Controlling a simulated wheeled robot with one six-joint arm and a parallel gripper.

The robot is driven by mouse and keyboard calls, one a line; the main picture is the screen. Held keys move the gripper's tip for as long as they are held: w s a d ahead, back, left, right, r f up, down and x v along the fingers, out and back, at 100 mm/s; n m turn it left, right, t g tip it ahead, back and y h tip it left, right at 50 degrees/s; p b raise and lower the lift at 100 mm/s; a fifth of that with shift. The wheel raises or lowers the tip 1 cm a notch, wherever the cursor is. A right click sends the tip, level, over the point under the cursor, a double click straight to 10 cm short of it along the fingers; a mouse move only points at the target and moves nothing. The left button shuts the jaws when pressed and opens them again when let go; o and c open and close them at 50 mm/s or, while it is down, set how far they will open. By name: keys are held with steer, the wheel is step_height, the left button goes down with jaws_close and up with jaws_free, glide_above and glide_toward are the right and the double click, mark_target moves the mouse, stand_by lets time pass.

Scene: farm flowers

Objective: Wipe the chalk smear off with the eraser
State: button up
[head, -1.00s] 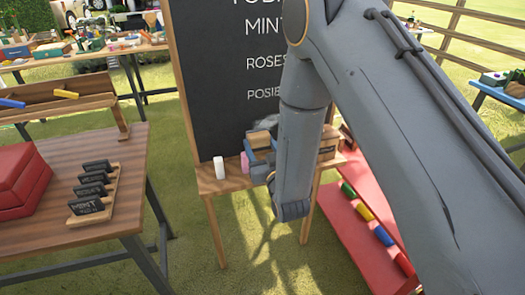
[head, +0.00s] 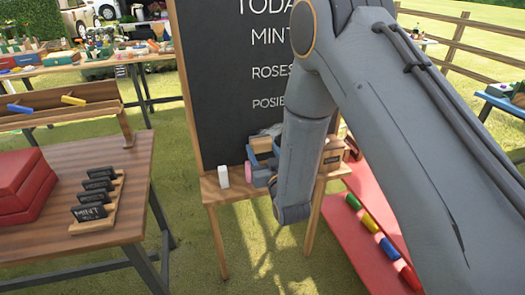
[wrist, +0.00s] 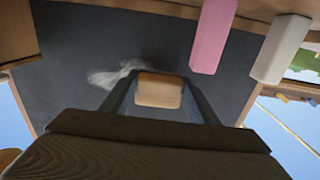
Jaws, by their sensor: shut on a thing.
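A pale chalk smear (head: 273,131) is low on the dark chalkboard (head: 225,80), partly hidden by my arm in the head view. In the wrist view the smear (wrist: 112,76) shows just left of my gripper's fingers. My gripper (head: 262,160) is at the foot of the board, just above its wooden ledge. It is shut on the eraser, a block with a tan wooden back (head: 263,142). In the wrist view the eraser (wrist: 158,92) sits between the fingertips (wrist: 158,100) with the board behind it. I cannot tell whether it touches the board.
On the ledge (head: 230,193), a white chalk stick (head: 223,175) and a pink one (head: 247,168) stand left of my gripper. A wooden box (head: 333,157) is to its right. A table (head: 110,210) with small signs stands left, and a red shelf (head: 345,235) stands right.

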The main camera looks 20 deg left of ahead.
mark_target(271, 145)
steer(key=shift+b+x, duration=0.35)
steer(key=shift+x, duration=0.65)
steer(key=shift+w+d, duration=0.4)
steer(key=shift+d, duration=0.4)
steer(key=shift+w+d, duration=0.45)
steer(key=shift+d, duration=0.35)
steer(key=shift+w+d+b, duration=0.3)
steer(key=shift+w+d, duration=0.15)
steer(key=shift+d, duration=0.2)
steer(key=shift+w+d+b, duration=0.3)
steer(key=shift+w+d, duration=0.15)
steer(key=shift+d, duration=0.15)
steer(key=shift+w+d+b, duration=0.25)
steer(key=shift+w+d, duration=0.4)
steer(key=shift+d, duration=0.4)
steer(key=shift+w+d+b, duration=0.25)
steer(key=shift+w+d, duration=0.45)
steer(key=shift+d, duration=0.4)
steer(key=shift+w+d+b, duration=0.25)
steer(key=shift+w+d, duration=0.4)
steer(key=shift+d, duration=0.4)
steer(key=shift+s+a, duration=0.1)
